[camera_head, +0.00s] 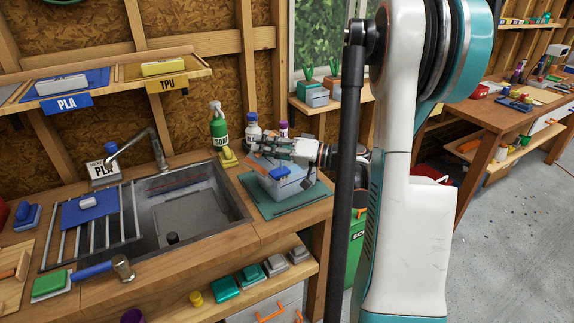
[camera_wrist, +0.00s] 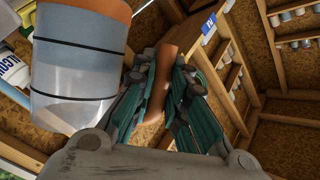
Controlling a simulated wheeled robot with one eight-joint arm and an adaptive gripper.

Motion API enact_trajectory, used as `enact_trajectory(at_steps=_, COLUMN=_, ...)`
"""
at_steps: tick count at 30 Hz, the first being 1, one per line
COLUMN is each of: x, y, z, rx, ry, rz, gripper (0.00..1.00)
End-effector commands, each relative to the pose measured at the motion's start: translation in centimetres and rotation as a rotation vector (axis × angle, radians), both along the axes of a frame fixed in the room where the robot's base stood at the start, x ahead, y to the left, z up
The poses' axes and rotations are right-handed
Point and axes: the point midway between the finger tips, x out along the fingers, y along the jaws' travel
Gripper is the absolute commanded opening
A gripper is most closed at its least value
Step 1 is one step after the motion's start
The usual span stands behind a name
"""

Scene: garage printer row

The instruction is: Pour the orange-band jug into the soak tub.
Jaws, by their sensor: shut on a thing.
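The orange-band jug (camera_wrist: 75,65) fills the upper left of the wrist view, a clear body with an orange band at its upper end in the picture, a grey-blue middle and dark lines. My gripper (camera_wrist: 168,78) is shut on its orange-brown handle (camera_wrist: 172,60). In the head view my gripper (camera_head: 268,146) is above a grey-blue tub (camera_head: 288,190), probably the soak tub, on a green mat (camera_head: 312,203) right of the sink. The jug is mostly hidden there, and its tilt is unclear. A blue piece (camera_head: 280,173) shows at the tub. No pouring stream is visible.
A green spray bottle (camera_head: 218,128), a white bottle (camera_head: 253,130) and a yellow block (camera_head: 228,157) stand close behind and left of the tub. The sink (camera_head: 190,208) with its tap (camera_head: 155,145) is to the left. A window ledge (camera_head: 325,104) with pots is behind.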

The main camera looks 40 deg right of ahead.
Motion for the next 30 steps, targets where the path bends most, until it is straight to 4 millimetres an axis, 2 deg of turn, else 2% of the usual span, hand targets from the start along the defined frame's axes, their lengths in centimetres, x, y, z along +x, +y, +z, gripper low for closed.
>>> enact_trajectory(at_steps=30, x=0.03, y=-0.39, z=-0.36, rx=0.057, ry=0.001, rz=0.001, gripper=0.00)
